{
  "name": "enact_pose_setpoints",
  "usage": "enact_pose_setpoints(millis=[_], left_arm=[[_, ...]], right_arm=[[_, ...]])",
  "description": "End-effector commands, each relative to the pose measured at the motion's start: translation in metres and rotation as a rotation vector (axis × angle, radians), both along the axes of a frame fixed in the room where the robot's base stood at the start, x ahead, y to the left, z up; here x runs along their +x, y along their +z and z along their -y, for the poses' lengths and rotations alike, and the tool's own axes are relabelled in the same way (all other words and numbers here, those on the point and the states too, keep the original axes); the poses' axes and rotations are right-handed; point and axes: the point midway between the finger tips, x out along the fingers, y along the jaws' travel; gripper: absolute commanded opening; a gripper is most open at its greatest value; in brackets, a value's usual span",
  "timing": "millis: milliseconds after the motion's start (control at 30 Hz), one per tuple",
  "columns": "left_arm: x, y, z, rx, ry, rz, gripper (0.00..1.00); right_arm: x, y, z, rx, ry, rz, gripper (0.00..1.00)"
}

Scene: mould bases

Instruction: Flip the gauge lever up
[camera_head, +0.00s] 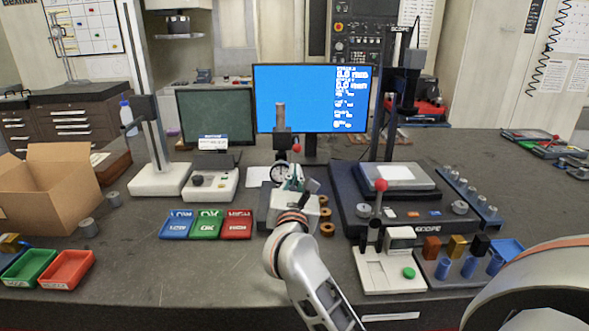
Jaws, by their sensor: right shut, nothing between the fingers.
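The gauge stand has a dial (279,173) with a white face on a dark upright post (282,140). A small red ball knob (296,149), which appears to be the gauge lever's end, shows just right of the post, above the dial. My right gripper (294,172) is at the gauge, just right of the dial and below the red knob. It is shut and empty. My wrist hides part of the gauge base (264,206). Whether the fingers touch the lever cannot be told. My left gripper is not in view.
A fixture with a red-knobbed lever (381,186) stands to the right. Blue (176,226), green (206,226) and red (237,226) trays lie left of the gauge. Copper-coloured rings (326,229) lie close to its right. A monitor (309,98) stands behind.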

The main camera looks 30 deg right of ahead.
Motion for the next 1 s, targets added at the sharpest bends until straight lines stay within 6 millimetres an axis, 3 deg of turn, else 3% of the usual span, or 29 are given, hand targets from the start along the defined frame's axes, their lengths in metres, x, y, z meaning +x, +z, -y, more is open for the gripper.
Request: enact_pose_setpoints(millis=[433, 1000], left_arm=[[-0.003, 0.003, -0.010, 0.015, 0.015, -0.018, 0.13], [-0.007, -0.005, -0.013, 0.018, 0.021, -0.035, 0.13]], right_arm=[[0.058, 0.008, 0.041, 0.000, -0.002, -0.001, 0.00], [0.067, 0.008, 0.046, 0.002, -0.001, -0.001, 0.00]])
